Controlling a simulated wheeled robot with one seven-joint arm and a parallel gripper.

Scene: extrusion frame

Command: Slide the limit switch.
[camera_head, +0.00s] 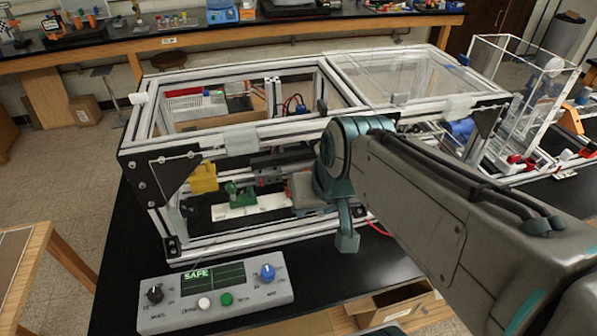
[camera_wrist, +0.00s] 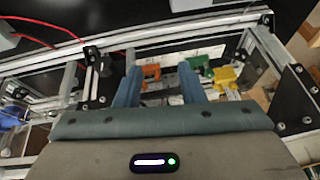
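Inside the aluminium extrusion frame (camera_head: 270,134), a green part (camera_head: 240,195) sits on a white strip (camera_head: 250,211), with a yellow block (camera_head: 203,178) to its left. I cannot tell for certain which part is the limit switch. In the wrist view, my gripper (camera_wrist: 160,80) has its two teal fingers spread apart. An orange block (camera_wrist: 150,72) shows between them, apparently beyond the tips. The green part (camera_wrist: 196,62) is just right of the right fingertip, and the yellow block (camera_wrist: 226,75) is further right. In the head view, my arm hides the gap between the fingers.
A control box (camera_head: 215,293) with knobs, buttons and a display reading SAFE stands in front of the frame. Frame bars and a dark corner plate (camera_wrist: 296,88) border the space around my gripper. A cardboard box (camera_head: 395,304) sits low in front.

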